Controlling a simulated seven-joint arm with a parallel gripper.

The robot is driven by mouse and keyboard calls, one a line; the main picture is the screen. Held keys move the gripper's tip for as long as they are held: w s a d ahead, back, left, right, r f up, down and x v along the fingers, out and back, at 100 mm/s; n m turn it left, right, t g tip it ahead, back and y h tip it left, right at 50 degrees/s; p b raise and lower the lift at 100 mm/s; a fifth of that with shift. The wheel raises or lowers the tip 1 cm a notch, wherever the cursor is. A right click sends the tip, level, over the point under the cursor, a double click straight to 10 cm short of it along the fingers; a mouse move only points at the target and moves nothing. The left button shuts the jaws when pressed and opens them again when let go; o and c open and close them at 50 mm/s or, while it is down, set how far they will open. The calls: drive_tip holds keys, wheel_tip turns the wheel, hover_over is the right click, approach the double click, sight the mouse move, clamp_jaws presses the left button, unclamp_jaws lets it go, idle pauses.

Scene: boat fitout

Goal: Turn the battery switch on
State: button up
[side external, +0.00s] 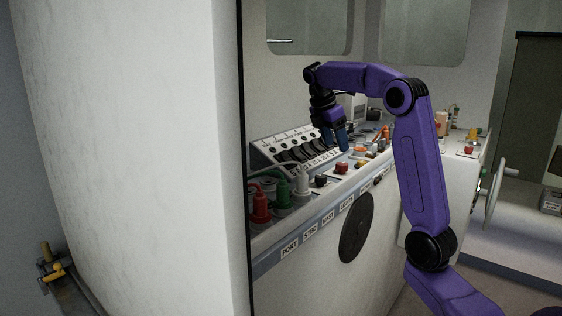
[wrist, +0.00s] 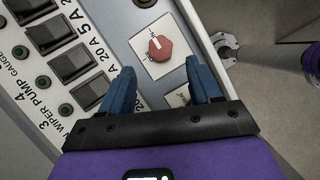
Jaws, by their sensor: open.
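The battery switch appears to be the red knob (wrist: 160,47) on a white labelled plate in the wrist view. A red knob that seems to be the same one shows on the console top (side external: 341,167) in the side view. My gripper (wrist: 160,72) is open and empty, with its two blue fingers apart and the knob beyond the gap between their tips. In the side view my gripper (side external: 336,143) points down above the console, apart from the knob.
A sloped breaker panel (wrist: 75,62) with black rocker switches lies left of the knob. A black knob (side external: 320,181) sits beside it on the console (side external: 300,225). Green and red handles (side external: 282,190) stand at the near end. Several small coloured items lie farther along.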

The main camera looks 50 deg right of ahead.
drive_tip(key=v, duration=1)
drive_tip(key=s+a+f+t, duration=0.1)
drive_tip(key=a+f, duration=0.1)
drive_tip(key=a, duration=0.5)
drive_tip(key=s+a+f+t+y, duration=0.1)
drive_tip(key=a+f, duration=0.2)
drive_tip(key=a, duration=0.5)
drive_tip(key=s+a+f+t, duration=0.1)
drive_tip(key=a+f+t, duration=0.1)
drive_tip(key=a, duration=0.5)
drive_tip(key=shift+a+f+y, duration=0.15)
drive_tip(key=shift+a+y, duration=0.15)
drive_tip(key=shift+a, duration=0.1)
drive_tip(key=shift+s+a+f, duration=0.25)
drive_tip(key=shift+s+a, duration=0.1)
drive_tip(key=shift+a, duration=0.15)
drive_tip(key=s+a+f+m+g+y, duration=0.2)
drive_tip(key=s+a+f+g+y, duration=0.35)
drive_tip(key=s, duration=0.55)
drive_tip(key=s+d+f+n+t+h, duration=0.1)
drive_tip(key=s+f+t+h, duration=0.1)
drive_tip(key=s+f, duration=1)
drive_tip(key=shift+s+f+t+h, duration=0.2)
drive_tip(key=shift+s+t+h, duration=0.15)
drive_tip(key=shift+s+t, duration=0.4)
